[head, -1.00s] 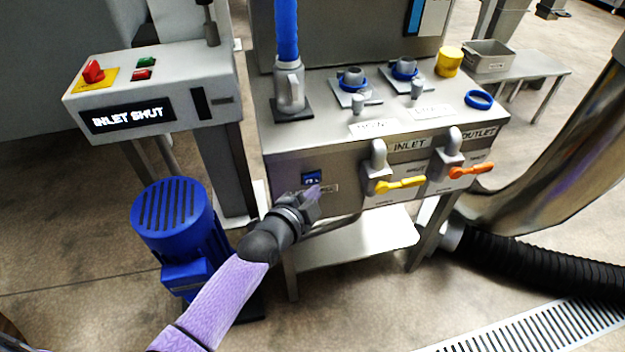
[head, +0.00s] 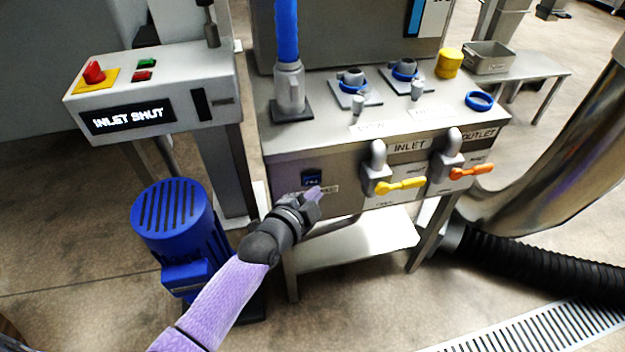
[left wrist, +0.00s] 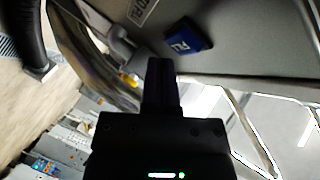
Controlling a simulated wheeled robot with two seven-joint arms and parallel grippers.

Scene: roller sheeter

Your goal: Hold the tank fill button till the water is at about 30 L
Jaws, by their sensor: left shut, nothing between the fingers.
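The blue fill button (head: 311,178) sits on the left of the metal tank's front panel, with a small label beside it. It also shows in the left wrist view (left wrist: 187,38), with a pale mark on its face. My left gripper (head: 316,192) is shut and empty, its tips just below and in front of the button in the head view. In the left wrist view the closed fingers (left wrist: 160,72) point up beside the button; I cannot tell whether they touch it. A blue and white gauge strip (head: 425,16) shows at the top edge, cut off; no litre reading is legible. My right gripper is out of view.
A yellow-handled inlet valve (head: 400,186) and an orange-handled outlet valve (head: 472,171) stick out right of the button. A control box (head: 150,90) reading "INLET SHUT" and a blue motor (head: 175,220) stand left. A black hose (head: 540,268) lies at right.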

